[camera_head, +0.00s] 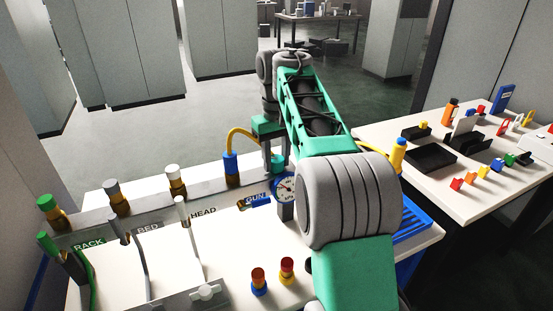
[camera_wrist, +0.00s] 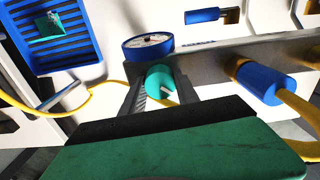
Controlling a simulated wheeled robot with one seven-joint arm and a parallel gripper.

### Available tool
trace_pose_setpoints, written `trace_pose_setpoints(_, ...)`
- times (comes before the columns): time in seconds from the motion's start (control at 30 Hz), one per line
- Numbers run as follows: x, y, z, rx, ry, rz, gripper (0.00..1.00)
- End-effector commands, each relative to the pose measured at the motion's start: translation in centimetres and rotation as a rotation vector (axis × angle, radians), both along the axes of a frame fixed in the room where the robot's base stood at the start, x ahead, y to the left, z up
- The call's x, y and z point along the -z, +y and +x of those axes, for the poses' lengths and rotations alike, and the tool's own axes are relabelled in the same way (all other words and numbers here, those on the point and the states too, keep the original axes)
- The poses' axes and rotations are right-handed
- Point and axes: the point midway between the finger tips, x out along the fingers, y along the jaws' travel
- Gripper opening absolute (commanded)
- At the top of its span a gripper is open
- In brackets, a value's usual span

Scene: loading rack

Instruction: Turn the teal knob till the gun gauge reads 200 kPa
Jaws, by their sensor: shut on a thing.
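The teal knob (camera_wrist: 159,82) sits beside the gun gauge in the wrist view, with a small pale mark on its face. My gripper (camera_wrist: 160,92) has one finger on each side of the knob and is shut on it. In the head view my gripper (camera_head: 275,158) reaches down over the knob, which is partly hidden there. The gun gauge (camera_head: 285,187) has a blue rim and a white dial; it also shows edge-on in the wrist view (camera_wrist: 148,45). Its needle is too small to read. The GUN label (camera_head: 256,198) is left of the gauge.
A blue connector (camera_head: 231,166) with a yellow hose stands left of my gripper. Rack, bed and head fittings line the metal rail (camera_head: 130,222) further left. Red and yellow caps (camera_head: 287,266) stand in front. A blue tray (camera_wrist: 55,38) lies nearby. A side table (camera_head: 400,135) holds small parts.

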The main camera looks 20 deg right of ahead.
Motion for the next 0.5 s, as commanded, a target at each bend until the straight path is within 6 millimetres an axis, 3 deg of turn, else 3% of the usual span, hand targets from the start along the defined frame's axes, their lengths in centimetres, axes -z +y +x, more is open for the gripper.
trace_pose_setpoints(0.27, 0.02, 0.00, 0.00, 0.000, 0.000, 0.000, 0.00)
trace_pose_setpoints(0.5, 0.02, 0.00, -0.01, -0.014, 0.000, 0.000, 0.00)
